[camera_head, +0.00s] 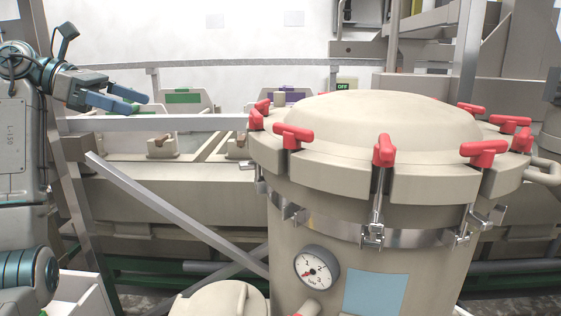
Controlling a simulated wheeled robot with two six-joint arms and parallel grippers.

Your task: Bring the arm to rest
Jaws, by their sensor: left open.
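My left arm (14,130) comes in along the left edge, with grey links and teal joints. My left gripper (128,101) is raised at the upper left, its two blue fingers apart and pointing right. Nothing is between the fingers. It hangs in front of the tank line, left of the large beige vessel and apart from it. My right gripper does not show.
A large beige vessel (365,120) with red clamp handles (383,150) and a pressure gauge (316,267) fills the centre right. A grey rail (150,123) and a diagonal brace (175,212) stand before beige tanks (170,190). Open air lies between gripper and vessel.

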